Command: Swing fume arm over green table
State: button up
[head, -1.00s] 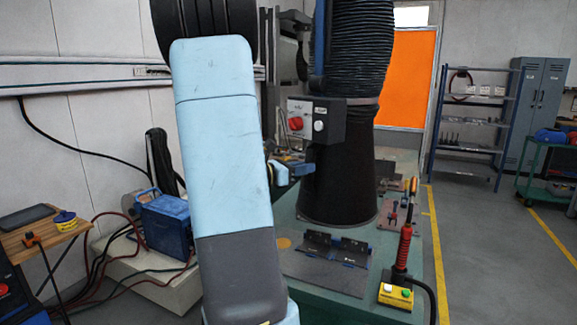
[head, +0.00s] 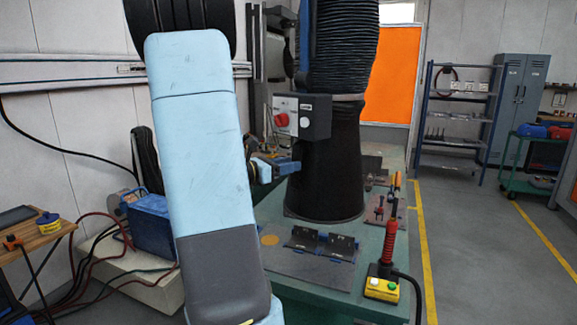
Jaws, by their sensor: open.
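The fume arm is a black ribbed hose (head: 338,50) ending in a black hood (head: 325,175). The hood hangs upright, and its mouth appears over the green table (head: 300,212) behind the dark fixture plate. A grey control box with a red knob (head: 282,119) is on the hood's upper left. My gripper (head: 289,167) shows only in part behind my light-blue arm link. Its blue fingers reach right to the hood's left side at mid height. I cannot tell whether they touch it or surround a handle.
A blue machine (head: 152,225) with cables stands left. A blue shelf (head: 458,115) stands at the back right. Floor right of the table is clear.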

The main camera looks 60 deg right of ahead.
jog(key=v, duration=1.3)
jog(key=shift+a, duration=0.2)
jog(key=shift+w+f, duration=0.1)
jog(key=s+a+f+m+t+y, duration=0.1)
jog(key=s+a+m+t+y, duration=0.3)
jog(key=a, duration=0.4)
jog(key=s+a+f+m+t+y, duration=0.1)
jog(key=a+f+m+t+y, duration=0.1)
jog(key=a+m+y, duration=0.4)
jog(key=a+r+m+t+y, duration=0.1)
jog(key=a+r+t+y, duration=0.1)
jog(key=a, duration=0.7)
jog(key=s+a+r+m+t+y, duration=0.1)
jog(key=a+r+m+t+y, duration=0.1)
jog(key=a, duration=0.8)
jog(key=r+t+y, duration=0.1)
jog(key=t+y, duration=0.1)
jog(key=t, duration=0.1)
jog(key=shift+s, duration=0.2)
jog(key=shift+a, duration=0.1)
